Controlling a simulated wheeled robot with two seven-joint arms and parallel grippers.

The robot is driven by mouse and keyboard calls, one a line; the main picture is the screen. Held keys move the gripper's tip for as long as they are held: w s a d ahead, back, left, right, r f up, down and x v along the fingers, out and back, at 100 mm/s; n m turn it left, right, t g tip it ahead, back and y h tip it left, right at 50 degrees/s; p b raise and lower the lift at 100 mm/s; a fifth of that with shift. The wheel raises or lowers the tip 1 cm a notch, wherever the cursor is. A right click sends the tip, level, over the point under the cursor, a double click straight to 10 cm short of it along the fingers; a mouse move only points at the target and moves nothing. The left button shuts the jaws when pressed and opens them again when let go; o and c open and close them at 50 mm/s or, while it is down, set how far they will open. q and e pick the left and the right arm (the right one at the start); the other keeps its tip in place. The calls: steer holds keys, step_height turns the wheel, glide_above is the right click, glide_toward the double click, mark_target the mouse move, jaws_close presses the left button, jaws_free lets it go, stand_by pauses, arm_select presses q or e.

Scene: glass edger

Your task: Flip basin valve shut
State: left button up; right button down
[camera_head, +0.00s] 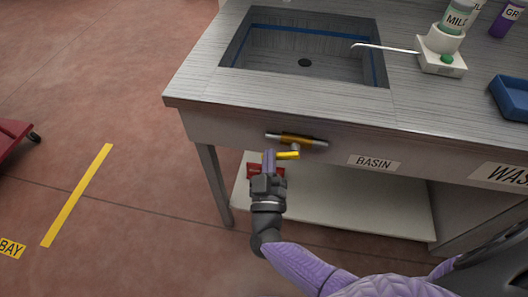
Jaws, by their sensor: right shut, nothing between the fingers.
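The basin valve (297,140) is a brass body on a short grey pipe at the front panel of the bench, left of the BASIN label (374,162). Its yellow lever (289,155) sticks out to the left below the body. My right gripper (269,158) is shut and empty, with its fingers upright at the left end of the lever. I cannot tell whether the fingers touch the lever. The basin (305,45) is a sunken steel sink with a dark drain and a blue line around its walls. My left gripper is not in view.
A red box (252,171) sits on the white lower shelf (350,205), partly behind my gripper. A dispenser (441,55) with a bottle and a blue tray (511,96) stand on the benchtop at right. Open floor lies left of the bench leg (215,185).

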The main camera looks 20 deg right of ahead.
arm_select(q)
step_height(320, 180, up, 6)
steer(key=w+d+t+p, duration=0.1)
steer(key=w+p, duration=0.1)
steer(key=p, duration=0.4)
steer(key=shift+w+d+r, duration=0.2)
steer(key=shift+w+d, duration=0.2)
arm_select(e)
steer(key=d+f+n+y, duration=0.1)
steer(key=n, duration=0.4)
steer(key=s+d+f+n+g+y, duration=0.1)
steer(key=f+n+y, duration=0.1)
steer(key=n, duration=0.3)
steer(key=f+n+g+y, duration=0.1)
steer(key=n, duration=0.4)
steer(key=shift+s+d+f, duration=0.15)
steer(key=shift+s+d, duration=0.25)
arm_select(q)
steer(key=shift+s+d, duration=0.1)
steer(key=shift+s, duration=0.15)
